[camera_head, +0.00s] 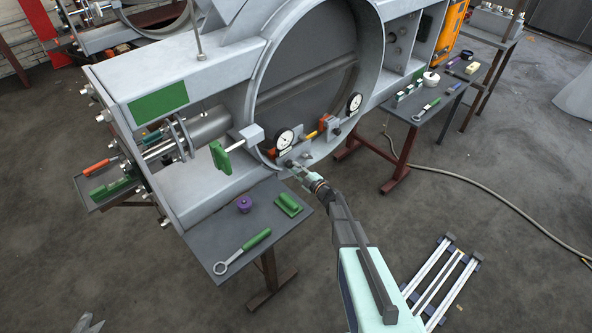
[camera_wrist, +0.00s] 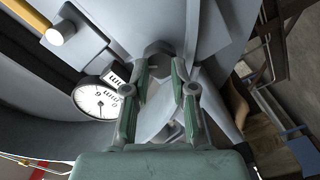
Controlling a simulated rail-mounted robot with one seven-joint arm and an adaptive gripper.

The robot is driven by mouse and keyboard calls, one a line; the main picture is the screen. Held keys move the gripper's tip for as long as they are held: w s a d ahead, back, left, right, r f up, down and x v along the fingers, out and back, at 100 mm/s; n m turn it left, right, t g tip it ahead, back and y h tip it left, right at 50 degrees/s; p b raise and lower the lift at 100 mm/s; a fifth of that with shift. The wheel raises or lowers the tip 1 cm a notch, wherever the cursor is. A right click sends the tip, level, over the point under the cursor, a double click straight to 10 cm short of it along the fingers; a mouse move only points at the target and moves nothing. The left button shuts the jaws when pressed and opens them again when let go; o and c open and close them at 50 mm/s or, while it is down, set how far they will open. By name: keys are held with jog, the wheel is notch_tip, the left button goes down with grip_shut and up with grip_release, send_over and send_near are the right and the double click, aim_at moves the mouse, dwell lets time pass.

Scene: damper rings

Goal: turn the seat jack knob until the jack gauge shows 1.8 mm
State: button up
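My gripper (camera_head: 298,169) is at the lower rim of the large grey ring, just below a white dial gauge (camera_head: 284,138). In the wrist view, a white dial gauge (camera_wrist: 95,102) with a small plate marked "mm" stands left of my fingers. Its needle shows, but I cannot read the value. A dark grey knob-like part (camera_wrist: 158,48) is at the tips of my green-padded fingers (camera_wrist: 160,72). The fingers stand apart, about as wide as this part. I cannot tell whether they touch it. A second dial gauge (camera_head: 354,102) sits farther right on the ring.
A grey side table (camera_head: 210,238) below holds a purple knob (camera_head: 244,204), a green block (camera_head: 289,205) and a green-handled wrench (camera_head: 243,251). Another tool table (camera_head: 436,112) is at right. A hose and a slatted frame (camera_head: 440,278) lie on the floor.

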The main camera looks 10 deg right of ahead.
jog(key=shift+s+d, duration=0.1)
jog(key=shift+v, duration=0.85)
jog(key=shift+s, duration=0.1)
jog(key=shift+v, duration=2.9)
